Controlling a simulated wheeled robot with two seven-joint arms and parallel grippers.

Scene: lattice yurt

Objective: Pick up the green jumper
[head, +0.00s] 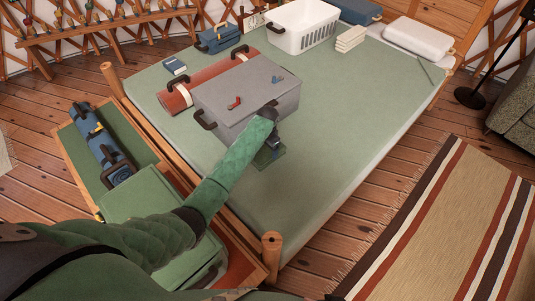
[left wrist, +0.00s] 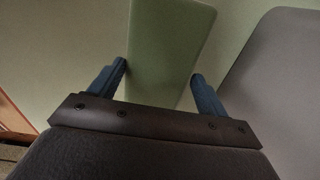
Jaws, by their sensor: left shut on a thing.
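The green jumper (head: 268,159) shows as a small, flat, folded green piece at the front of the grey case on the bed. In the left wrist view the jumper (left wrist: 165,45) is a smooth green panel between the two blue fingers. My left gripper (head: 273,143) is shut on it, and the dark wrist hides part of it. I cannot tell whether the jumper touches the bed. My right gripper is not in view.
A grey case (head: 247,92) with red and blue marks stands beside the left gripper. Behind it are a red roll (head: 185,97), a blue box (head: 218,38) and a white basket (head: 300,26). The bed (head: 345,135) is clear to the right.

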